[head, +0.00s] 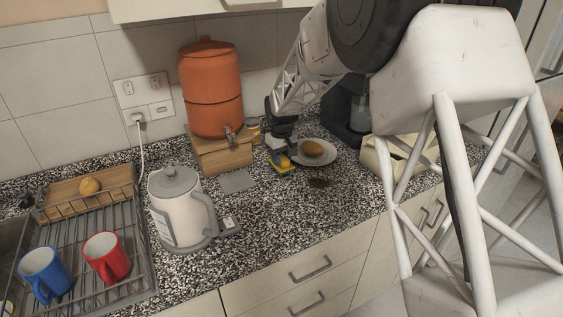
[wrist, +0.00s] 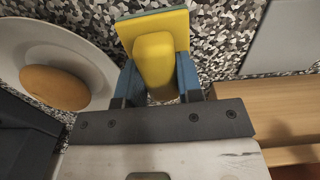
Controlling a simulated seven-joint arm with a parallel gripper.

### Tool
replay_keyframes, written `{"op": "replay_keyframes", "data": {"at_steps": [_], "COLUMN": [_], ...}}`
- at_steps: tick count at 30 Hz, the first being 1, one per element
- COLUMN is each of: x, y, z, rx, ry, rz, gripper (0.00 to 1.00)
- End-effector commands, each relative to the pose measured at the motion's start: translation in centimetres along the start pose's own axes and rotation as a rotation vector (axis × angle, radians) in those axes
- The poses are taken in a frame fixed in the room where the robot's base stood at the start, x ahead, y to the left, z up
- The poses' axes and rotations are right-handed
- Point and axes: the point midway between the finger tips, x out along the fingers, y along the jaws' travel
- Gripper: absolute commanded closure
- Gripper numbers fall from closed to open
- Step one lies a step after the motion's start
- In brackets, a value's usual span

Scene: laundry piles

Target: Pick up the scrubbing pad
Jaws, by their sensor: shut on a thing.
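The scrubbing pad (wrist: 155,62) is yellow with a green-grey edge, and shows in the wrist view between my gripper's two blue fingers. In the head view the pad (head: 283,166) is small and yellow, at or just above the speckled counter. My gripper (wrist: 157,85) is shut on the pad's narrower raised part. In the head view my gripper (head: 281,157) points down at the pad, beside the plate. I cannot tell whether the pad touches the counter.
A white plate (head: 326,159) with a round brown item (head: 312,149) lies right beside the pad. A wooden stand (head: 222,156) with an orange water dispenser (head: 212,90) is to the left. A kettle (head: 178,210) and dish rack (head: 120,283) stand further left. The front-centre counter is clear.

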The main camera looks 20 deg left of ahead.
Motion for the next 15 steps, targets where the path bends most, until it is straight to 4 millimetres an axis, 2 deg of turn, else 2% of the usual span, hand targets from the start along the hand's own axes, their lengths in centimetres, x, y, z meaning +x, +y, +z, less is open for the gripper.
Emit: {"op": "replay_keyframes", "data": {"at_steps": [3, 15], "x": [-1.7, -2.1], "y": [0.0, -1.7], "z": [-0.1, 5.1], "rx": [0.0, 0.0], "ry": [0.003, 0.0], "rz": [0.001, 0.0], "gripper": [0.9, 0.9]}}
